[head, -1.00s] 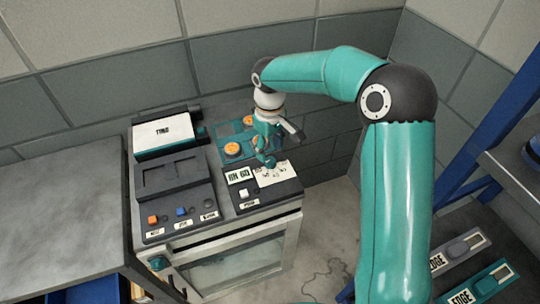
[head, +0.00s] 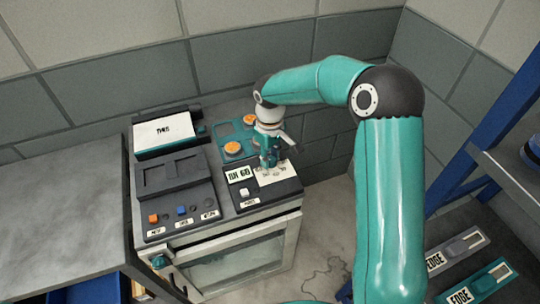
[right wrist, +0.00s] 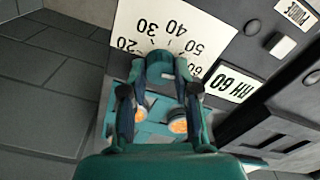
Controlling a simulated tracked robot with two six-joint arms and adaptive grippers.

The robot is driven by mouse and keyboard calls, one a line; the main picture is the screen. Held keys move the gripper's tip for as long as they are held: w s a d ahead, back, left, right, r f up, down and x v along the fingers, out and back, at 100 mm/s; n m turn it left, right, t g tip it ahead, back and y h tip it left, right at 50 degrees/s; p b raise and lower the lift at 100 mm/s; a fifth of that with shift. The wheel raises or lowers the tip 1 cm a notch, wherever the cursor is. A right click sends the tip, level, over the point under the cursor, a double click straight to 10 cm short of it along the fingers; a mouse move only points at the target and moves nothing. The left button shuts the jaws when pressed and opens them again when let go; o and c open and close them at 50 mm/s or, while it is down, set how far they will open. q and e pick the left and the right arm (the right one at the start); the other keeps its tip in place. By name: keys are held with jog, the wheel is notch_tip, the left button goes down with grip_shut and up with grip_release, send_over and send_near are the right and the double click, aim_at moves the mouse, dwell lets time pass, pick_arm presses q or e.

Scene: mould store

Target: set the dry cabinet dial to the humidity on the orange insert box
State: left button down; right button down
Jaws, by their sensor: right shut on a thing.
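The dry cabinet (head: 240,262) has a dark control panel on top with a white scale card (head: 284,172). In the right wrist view the card (right wrist: 140,27) reads 20, 30, 40, 50 and, partly covered, 60. A white plate (head: 239,174) beside it reads RH 60; it also shows in the right wrist view (right wrist: 234,84). My right gripper (head: 269,163) is down at the card's edge, shut on a teal knob (right wrist: 162,66), apparently the dial. I cannot make out an orange insert box. My left gripper is out of view.
Orange round pieces (head: 233,148) sit in a teal tray behind the panel. A grey device with orange and blue buttons (head: 181,211) and a white-labelled box (head: 164,134) stand left. A bare grey table (head: 60,205) is further left; a blue rack (head: 475,150) is right.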

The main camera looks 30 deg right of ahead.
jog(key=shift+n, duration=0.4)
jog(key=n, duration=0.3)
jog(key=shift+r+n, duration=0.1)
jog(key=shift+n, duration=1.9)
jog(key=c, duration=0.9)
grip_release()
jog(key=shift+o, duration=0.2)
notch_tip(320, 180, up, 12)
